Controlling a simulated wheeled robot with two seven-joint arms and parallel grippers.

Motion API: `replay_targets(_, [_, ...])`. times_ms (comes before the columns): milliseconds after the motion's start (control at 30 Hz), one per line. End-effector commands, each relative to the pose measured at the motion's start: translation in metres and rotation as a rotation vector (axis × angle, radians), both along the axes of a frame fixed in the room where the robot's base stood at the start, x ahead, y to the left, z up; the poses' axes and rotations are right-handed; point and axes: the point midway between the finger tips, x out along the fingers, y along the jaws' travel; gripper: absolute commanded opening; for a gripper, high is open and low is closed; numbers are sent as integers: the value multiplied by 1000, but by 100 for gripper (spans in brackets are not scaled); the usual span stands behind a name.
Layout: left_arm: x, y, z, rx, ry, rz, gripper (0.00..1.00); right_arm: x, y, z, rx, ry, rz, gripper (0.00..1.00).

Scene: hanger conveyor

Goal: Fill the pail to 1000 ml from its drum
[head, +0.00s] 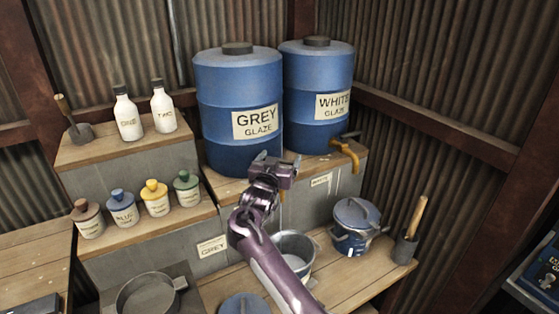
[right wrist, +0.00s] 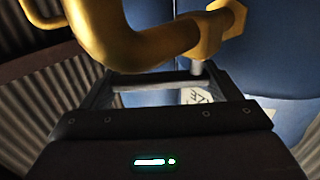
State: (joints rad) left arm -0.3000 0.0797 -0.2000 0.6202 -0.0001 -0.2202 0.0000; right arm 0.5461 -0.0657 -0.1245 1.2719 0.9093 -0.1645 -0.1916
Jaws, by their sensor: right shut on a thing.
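The blue drum marked GREY GLAZE (head: 238,80) stands on the upper shelf, left of the blue drum marked WHITE GLAZE (head: 332,65). My right gripper (head: 272,168) is at the low front of the grey drum and hides most of its tap. It is shut on the tap's handle, though the grip itself is hard to see. The brass tap (right wrist: 165,42) fills the top of the right wrist view, against the drum (right wrist: 270,70). An open metal pail (head: 297,241) stands below, partly behind my right arm. Its pale inside shows, but I cannot read a level. My left gripper is out of view.
A lidded blue pail (head: 356,232) stands right of the open pail, below the white drum's brass tap (head: 345,152). A blue lid (head: 243,305) and a grey pan (head: 148,294) are in front. Bottles and small jars stand left.

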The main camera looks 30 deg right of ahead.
Motion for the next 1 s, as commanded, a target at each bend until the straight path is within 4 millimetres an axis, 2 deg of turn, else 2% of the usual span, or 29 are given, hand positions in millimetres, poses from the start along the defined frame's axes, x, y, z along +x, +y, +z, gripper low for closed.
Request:
replay_targets(33, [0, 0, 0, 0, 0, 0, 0, 0, 0, 1, -4, 0, 1, 86])
replay_targets(133, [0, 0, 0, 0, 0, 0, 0, 0, 0, 1, -4, -1, 1, 99])
replay_targets(167, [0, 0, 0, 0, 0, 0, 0, 0, 0, 1, -4, -1, 1, 100])
replay_targets(467, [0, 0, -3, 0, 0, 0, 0, -5, 5, -1, -1, -1, 2, 100])
replay_targets(800, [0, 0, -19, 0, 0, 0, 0, -45, 43, -3, 0, -1, 3, 100])
replay_targets(1000, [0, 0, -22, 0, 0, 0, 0, -56, 53, -1, -2, -1, 1, 100])
